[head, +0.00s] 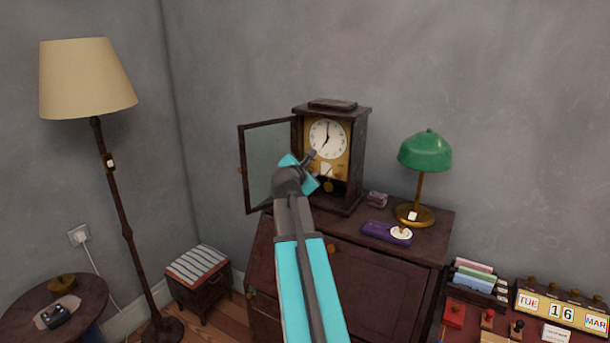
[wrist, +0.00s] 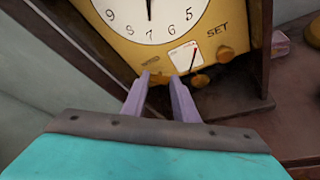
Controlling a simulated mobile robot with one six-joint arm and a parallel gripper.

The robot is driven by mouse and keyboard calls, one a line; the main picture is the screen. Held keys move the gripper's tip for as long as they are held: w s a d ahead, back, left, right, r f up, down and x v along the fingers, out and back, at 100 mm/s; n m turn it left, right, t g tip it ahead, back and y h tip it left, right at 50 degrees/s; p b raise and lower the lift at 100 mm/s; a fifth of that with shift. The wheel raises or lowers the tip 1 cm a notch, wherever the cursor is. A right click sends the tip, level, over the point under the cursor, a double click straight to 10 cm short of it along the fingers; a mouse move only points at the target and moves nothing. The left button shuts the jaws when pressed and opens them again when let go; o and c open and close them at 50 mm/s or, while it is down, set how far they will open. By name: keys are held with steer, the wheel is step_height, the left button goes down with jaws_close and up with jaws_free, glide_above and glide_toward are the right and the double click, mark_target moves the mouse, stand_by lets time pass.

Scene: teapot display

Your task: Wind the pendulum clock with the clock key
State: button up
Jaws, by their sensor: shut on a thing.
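The pendulum clock (head: 357,150) stands on the desk with its glass door (head: 270,165) swung open to the left. Its white dial (head: 326,138) also shows in the wrist view (wrist: 150,20). My gripper (wrist: 159,80) is in front of the yellow face plate (wrist: 130,55), below the dial. Its two fingers are a little apart at the tips and shut on a small brass piece (wrist: 159,78), which looks like the clock key. The key is mostly hidden, and I cannot tell whether it sits in the winding hole.
A green lamp (head: 425,152), a purple box (head: 380,232) and a small pinkish box (head: 377,198) stand right of the clock on the desk (head: 385,275). The open door is close on the left.

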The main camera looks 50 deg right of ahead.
steer(key=m+b, duration=0.1)
steer(key=m+t+b, duration=0.1)
steer(key=b, duration=0.1)
steer(key=f+m+t+b, duration=0.1)
steer(key=b, duration=0.1)
steer(key=shift+s+d+m, duration=0.2)
steer(key=shift+s+m, duration=0.1)
steer(key=m+b, duration=0.1)
steer(key=b, duration=0.1)
steer(key=m+t+h+b, duration=0.1)
steer(key=b, duration=0.2)
steer(key=m+b, duration=0.1)
steer(key=b, duration=0.2)
steer(key=shift+f+m+t, duration=0.3)
steer(key=m+b, duration=0.1)
steer(key=b, duration=0.3)
steer(key=m+h+b, duration=0.1)
steer(key=m+b, duration=0.1)
steer(key=b, duration=0.2)
steer(key=shift+w+f+t+h, duration=0.1)
steer(key=shift+f+t+h, duration=0.05)
steer(key=shift+t+h, duration=0.2)
steer(key=m+h+b, duration=0.1)
steer(key=m+b, duration=0.1)
steer(key=b, duration=0.4)
steer(key=m+b, duration=0.2)
steer(key=b, duration=0.4)
steer(key=shift+w+f+m+h+b, duration=0.1)
steer(key=shift+w+m+h+b, duration=0.05)
steer(key=shift+m+h+b, duration=0.2)
